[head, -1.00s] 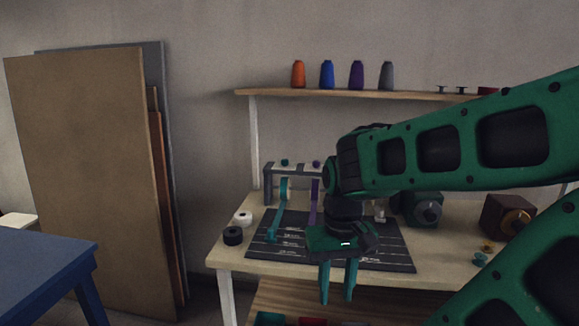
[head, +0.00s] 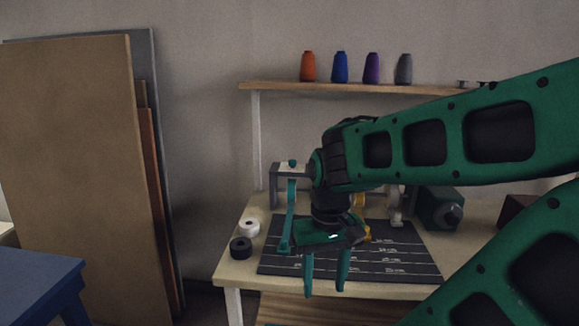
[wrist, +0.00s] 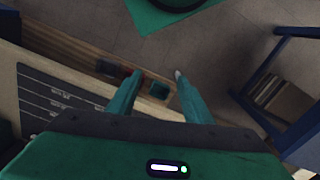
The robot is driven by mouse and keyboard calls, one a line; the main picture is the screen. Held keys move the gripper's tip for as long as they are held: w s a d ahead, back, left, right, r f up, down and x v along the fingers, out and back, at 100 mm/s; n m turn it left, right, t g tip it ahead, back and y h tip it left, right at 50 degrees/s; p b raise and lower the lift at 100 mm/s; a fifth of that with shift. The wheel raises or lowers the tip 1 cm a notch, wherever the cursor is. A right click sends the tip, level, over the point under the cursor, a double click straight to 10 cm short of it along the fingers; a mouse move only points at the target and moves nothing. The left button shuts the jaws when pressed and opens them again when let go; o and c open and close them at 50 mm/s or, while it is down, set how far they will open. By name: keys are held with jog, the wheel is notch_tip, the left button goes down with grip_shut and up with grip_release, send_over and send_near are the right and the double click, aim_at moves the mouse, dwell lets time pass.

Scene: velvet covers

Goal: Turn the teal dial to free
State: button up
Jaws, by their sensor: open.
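A small teal knob (head: 292,163), which looks like the teal dial, sits on top of a grey rack (head: 274,184) at the back left of the worktable. A teal strip (head: 290,215) hangs from the rack below it. The knob's setting is too small to read. My gripper (head: 324,284) is open and empty, pointing down in front of the table's front edge, below and to the right of the knob. In the wrist view my gripper (wrist: 157,76) has its teal fingers apart above the floor. My arm hides the rack's right part.
A black marked mat (head: 390,262) covers the table's middle. White (head: 249,228) and black (head: 241,247) rolls stand at its left. A dark green machine (head: 438,207) stands at the right. A shelf (head: 270,86) holds spools above. A blue table (head: 40,285) is at lower left.

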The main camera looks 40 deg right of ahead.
jog(key=w+d+f+m+t+h, duration=0.15)
jog(key=w+d+m+h, duration=0.35)
jog(key=w+d, duration=1)
jog(key=t+h, duration=0.9)
jog(key=h, duration=0.1)
send_near(291, 164)
jog(key=x, duration=1.1)
jog(key=shift+w+d, duration=0.1)
jog(key=shift+d, duration=0.25)
jog(key=shift+c, duration=0.3)
jog(key=c, duration=1)
